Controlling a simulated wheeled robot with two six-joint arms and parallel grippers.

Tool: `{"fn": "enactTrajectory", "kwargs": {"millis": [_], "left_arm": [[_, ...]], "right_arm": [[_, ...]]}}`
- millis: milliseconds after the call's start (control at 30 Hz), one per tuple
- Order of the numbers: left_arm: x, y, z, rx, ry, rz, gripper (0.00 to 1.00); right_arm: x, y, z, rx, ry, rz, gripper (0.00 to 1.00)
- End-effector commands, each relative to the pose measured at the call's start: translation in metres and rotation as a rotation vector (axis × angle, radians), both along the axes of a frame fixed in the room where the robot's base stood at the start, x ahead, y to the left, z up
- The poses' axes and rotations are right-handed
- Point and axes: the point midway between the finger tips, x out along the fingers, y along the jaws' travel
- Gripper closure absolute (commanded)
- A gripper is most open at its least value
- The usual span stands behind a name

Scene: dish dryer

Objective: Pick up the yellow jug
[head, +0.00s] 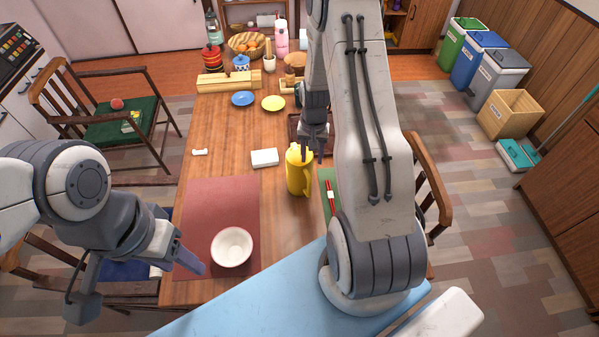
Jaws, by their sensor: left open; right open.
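The yellow jug (298,176) stands upright on the wooden table, between the red mat and the green mat. My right gripper (312,152) points down at the jug's upper right side, by its rim. I cannot tell whether it touches the jug. Part of the jug's right side is hidden by the gripper. My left gripper (140,285) is open and empty, low at the left edge of the table, to the left of the white bowl.
A white bowl (232,247) sits on the red mat (215,205). A white block (264,158) lies just left of the jug. A red pen-like item (330,196) lies on the green mat (325,175). Blue (242,98) and yellow (273,103) saucers are farther back.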

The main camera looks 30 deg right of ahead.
Motion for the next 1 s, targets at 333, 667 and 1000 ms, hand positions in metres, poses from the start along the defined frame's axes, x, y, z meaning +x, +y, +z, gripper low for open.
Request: {"fn": "enactTrajectory", "kwargs": {"millis": [333, 667, 1000], "left_arm": [[0.000, 0.000, 0.009, 0.000, 0.000, 0.000, 0.48], [0.000, 0.000, 0.024, 0.000, 0.000, 0.001, 0.48], [0.000, 0.000, 0.024, 0.000, 0.000, 0.001, 0.48]], "right_arm": [[0.000, 0.001, -0.033, 0.001, 0.002, 0.004, 0.54], [0.001, -0.001, -0.074, 0.001, 0.003, 0.004, 0.54], [0.002, -0.001, -0.080, 0.000, 0.000, 0.004, 0.58]]}}
